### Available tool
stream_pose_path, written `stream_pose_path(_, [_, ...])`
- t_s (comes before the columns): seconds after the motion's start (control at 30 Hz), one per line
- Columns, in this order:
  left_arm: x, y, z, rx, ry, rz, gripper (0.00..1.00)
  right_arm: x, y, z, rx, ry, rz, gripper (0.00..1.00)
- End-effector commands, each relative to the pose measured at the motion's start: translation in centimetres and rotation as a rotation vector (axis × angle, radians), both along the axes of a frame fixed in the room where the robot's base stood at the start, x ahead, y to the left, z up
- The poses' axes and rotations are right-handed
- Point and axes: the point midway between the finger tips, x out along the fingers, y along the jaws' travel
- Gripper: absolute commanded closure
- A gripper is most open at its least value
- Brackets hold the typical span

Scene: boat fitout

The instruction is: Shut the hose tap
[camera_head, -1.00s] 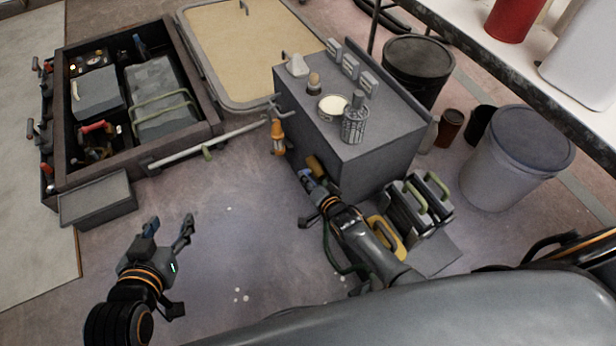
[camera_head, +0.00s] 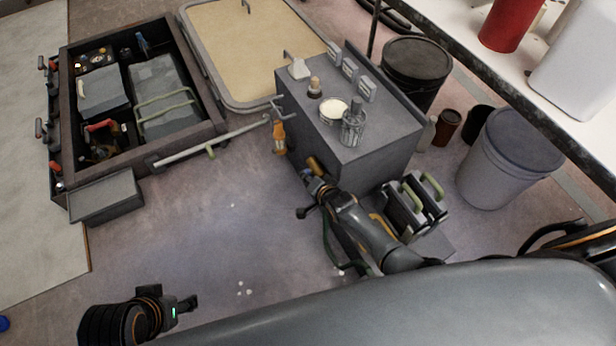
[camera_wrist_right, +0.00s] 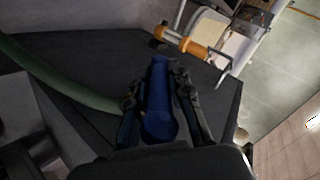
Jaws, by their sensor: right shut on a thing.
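The hose tap shows as a blue lever (camera_wrist_right: 160,100) in the right wrist view, on the dark side of a grey cabinet (camera_head: 375,165). My right gripper (camera_wrist_right: 163,78) is shut on this lever, with one finger on each side of it. In the head view my right gripper (camera_head: 313,180) is at the cabinet's left side, and the tap is mostly hidden by it. A green hose (camera_wrist_right: 60,78) runs close to the fingers. My left gripper (camera_head: 185,304) is low at the left in the head view, and its fingers cannot be made out clearly.
An orange lamp-like thing (camera_head: 279,137) hangs at the cabinet's corner. A can (camera_head: 352,128) and a tub (camera_head: 333,109) stand on top. Dark cases with green handles (camera_head: 414,205) stand to the right. An open hatch box (camera_head: 180,85) is at left.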

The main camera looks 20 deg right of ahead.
Motion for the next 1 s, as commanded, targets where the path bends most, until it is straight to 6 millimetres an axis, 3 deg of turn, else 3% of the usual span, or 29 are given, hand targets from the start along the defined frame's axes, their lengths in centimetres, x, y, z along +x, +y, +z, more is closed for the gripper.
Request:
stream_pose_path(0.5, [0.03, -0.02, -0.39, 0.0, 0.005, 0.0, 0.47, 0.63, -0.17, 0.53, -0.002, -0.008, -0.002, 1.0])
stream_pose_path(0.53, [0.03, -0.02, -0.39, 0.0, 0.005, 0.0, 0.47, 0.64, -0.17, 0.54, -0.002, -0.008, -0.002, 0.78])
stream_pose_path(0.63, [0.04, -0.02, -0.37, 0.0, 0.005, 0.0, 0.47, 0.63, -0.18, 0.55, -0.002, -0.008, -0.002, 0.58])
stream_pose_path(1.0, [0.31, -0.13, -0.01, -0.003, -0.007, 0.0, 0.47, 0.2, -0.12, 0.36, -0.002, -0.001, -0.001, 0.57])
